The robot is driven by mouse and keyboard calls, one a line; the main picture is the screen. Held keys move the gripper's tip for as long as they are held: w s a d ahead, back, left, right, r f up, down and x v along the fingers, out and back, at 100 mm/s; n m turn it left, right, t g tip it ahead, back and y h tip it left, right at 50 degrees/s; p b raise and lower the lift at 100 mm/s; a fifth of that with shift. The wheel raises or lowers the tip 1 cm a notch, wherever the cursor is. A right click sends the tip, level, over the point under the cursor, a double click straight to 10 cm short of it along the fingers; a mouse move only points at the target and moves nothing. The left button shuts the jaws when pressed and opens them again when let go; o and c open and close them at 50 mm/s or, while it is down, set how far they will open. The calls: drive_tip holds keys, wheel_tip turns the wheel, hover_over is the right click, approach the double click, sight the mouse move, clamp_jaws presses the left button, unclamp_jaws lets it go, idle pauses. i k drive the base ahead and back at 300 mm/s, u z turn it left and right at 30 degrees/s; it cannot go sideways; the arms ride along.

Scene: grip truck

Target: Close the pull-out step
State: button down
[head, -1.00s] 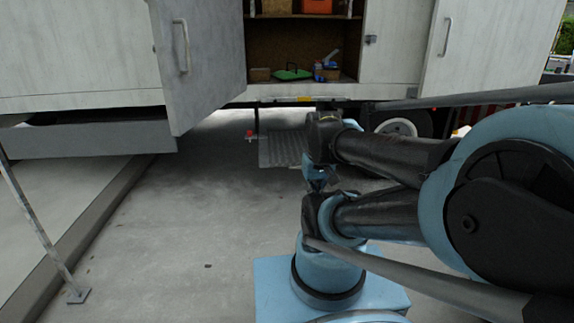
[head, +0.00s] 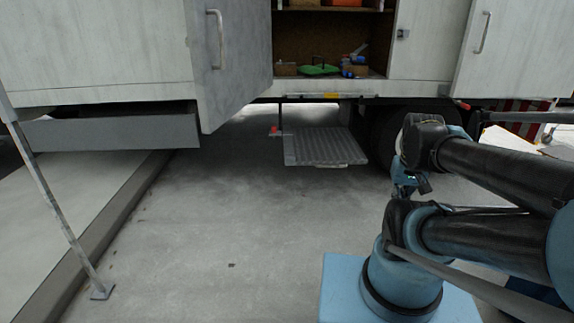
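The pull-out step (head: 325,148) is a grey ribbed metal plate. It sticks out low under the truck's open compartment, in the middle of the head view, and stands above the ground. A red piece (head: 275,131) shows at its left side. My arm is at the right of the view, and its folded end is to the right of the step and apart from it. My gripper (head: 411,187) seems to be the small dark part at the arm's end. Its fingers are too small and too hidden to tell whether they are open or shut.
An open grey cabinet door (head: 232,60) hangs left of the step. A long drawer (head: 110,134) sticks out at the left, above a kerb (head: 115,215). A thin post (head: 60,205) stands at far left. A truck wheel (head: 400,125) is behind my arm. The ground before the step is clear.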

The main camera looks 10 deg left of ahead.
sight(320, 147)
drive_tip(key=z, duration=0.05)
drive_tip(key=i, duration=1)
drive_tip(key=u, duration=0.05)
